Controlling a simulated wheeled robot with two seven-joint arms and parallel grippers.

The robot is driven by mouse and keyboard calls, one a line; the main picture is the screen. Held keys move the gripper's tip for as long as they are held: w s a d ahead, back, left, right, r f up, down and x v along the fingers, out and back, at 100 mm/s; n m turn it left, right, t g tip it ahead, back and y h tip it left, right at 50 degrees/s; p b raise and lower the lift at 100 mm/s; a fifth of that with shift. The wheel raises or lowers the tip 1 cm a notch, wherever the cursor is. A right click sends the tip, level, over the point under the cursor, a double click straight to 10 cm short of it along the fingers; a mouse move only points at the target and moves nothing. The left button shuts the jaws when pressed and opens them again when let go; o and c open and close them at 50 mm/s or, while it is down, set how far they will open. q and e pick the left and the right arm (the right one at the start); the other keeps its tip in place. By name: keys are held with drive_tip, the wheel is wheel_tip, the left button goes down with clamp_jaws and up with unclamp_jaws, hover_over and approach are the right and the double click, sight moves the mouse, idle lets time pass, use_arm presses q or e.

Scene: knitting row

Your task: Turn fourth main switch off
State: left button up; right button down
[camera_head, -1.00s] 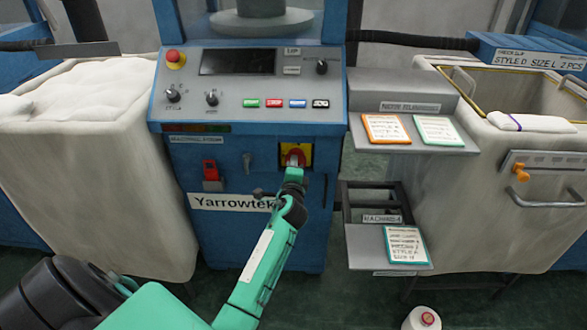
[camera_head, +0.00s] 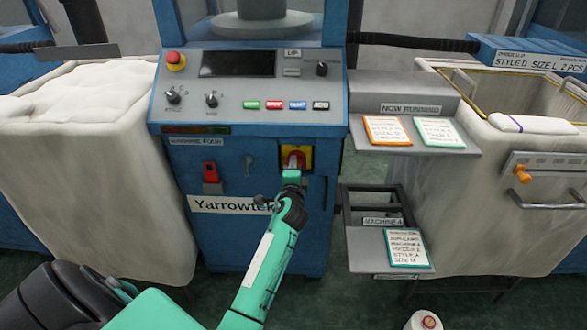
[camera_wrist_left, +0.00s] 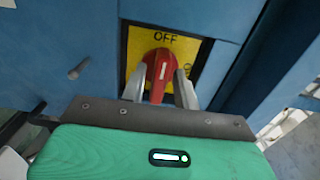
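The main switch is a red rotary knob (camera_wrist_left: 160,70) on a yellow plate (camera_wrist_left: 195,52) marked OFF, low on the front of the blue machine (camera_head: 170,215). In the left wrist view the knob is upright, its white line pointing up towards OFF. The switch plate also shows in the head view (camera_head: 306,153). My left gripper (camera_wrist_left: 160,88) has a finger on each side of the knob, close against it; it also shows in the head view (camera_head: 292,166), partly covering the knob. My right gripper is not in view.
Buttons and dials line the control panel (camera_head: 240,88) above. A card shelf (camera_head: 375,252) stands right, between the machine and a fabric bin (camera_head: 470,210).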

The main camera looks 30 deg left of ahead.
use_arm(q)
drive_tip(key=shift+o, duration=0.3)
drive_tip(key=v, duration=1.3)
drive_tip(key=shift+s, duration=0.4)
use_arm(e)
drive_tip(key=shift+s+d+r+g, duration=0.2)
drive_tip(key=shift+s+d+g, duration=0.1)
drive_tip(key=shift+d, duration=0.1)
use_arm(q)
drive_tip(key=shift+d, duration=0.15)
